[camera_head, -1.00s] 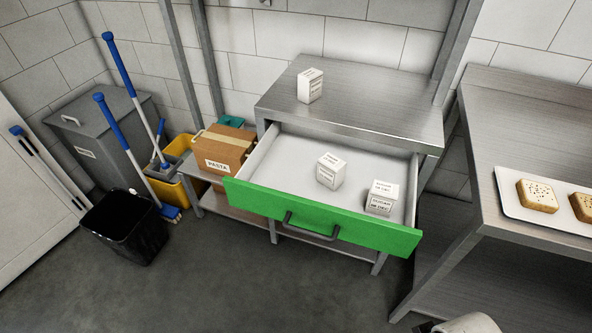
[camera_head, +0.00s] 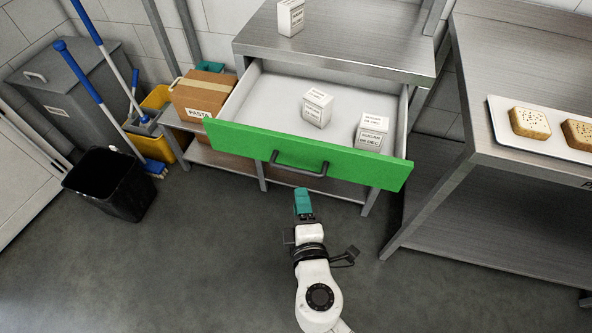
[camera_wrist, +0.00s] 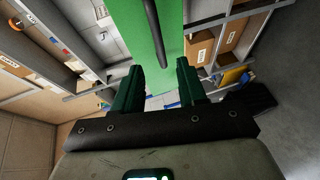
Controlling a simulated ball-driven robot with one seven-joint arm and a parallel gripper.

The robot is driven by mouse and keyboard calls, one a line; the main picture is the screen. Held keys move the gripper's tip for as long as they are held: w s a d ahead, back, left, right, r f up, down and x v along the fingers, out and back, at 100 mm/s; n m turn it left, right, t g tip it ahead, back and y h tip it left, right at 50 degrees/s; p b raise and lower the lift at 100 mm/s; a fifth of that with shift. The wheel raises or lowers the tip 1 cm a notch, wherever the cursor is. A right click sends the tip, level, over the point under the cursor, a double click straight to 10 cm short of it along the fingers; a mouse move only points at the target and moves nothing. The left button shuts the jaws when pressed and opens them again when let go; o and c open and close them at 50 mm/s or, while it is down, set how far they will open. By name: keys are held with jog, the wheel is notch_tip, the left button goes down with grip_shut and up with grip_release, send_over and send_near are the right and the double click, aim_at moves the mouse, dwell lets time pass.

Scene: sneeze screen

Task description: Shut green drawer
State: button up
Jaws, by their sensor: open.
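The green drawer (camera_head: 235,138) is pulled out from under a steel table, with a dark bar handle (camera_head: 300,165) on its front. Two white boxes lie inside it: one near the middle (camera_head: 317,108) and one near the right front corner (camera_head: 371,130). My gripper (camera_head: 302,192) is in front of the drawer, below the handle in the head view, and appears apart from it. In the wrist view the green front (camera_wrist: 148,40) and dark handle (camera_wrist: 156,30) lie beyond my gripper's two separated green fingers (camera_wrist: 158,82). Nothing is between the fingers.
A white box (camera_head: 290,17) stands on the steel tabletop (camera_head: 340,45). On the right, a steel table (camera_head: 480,120) holds a tray of bread (camera_head: 530,123). A black bin (camera_head: 108,190), mops and a pasta carton (camera_head: 203,97) are at left. The floor in front is clear.

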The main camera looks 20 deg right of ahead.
aim_at(296, 169)
jog(key=x, duration=1)
jog(key=shift+w+d+p, duration=0.15)
jog(key=shift+w+p, duration=0.15)
jog(key=shift+p, duration=0.1)
grip_shut()
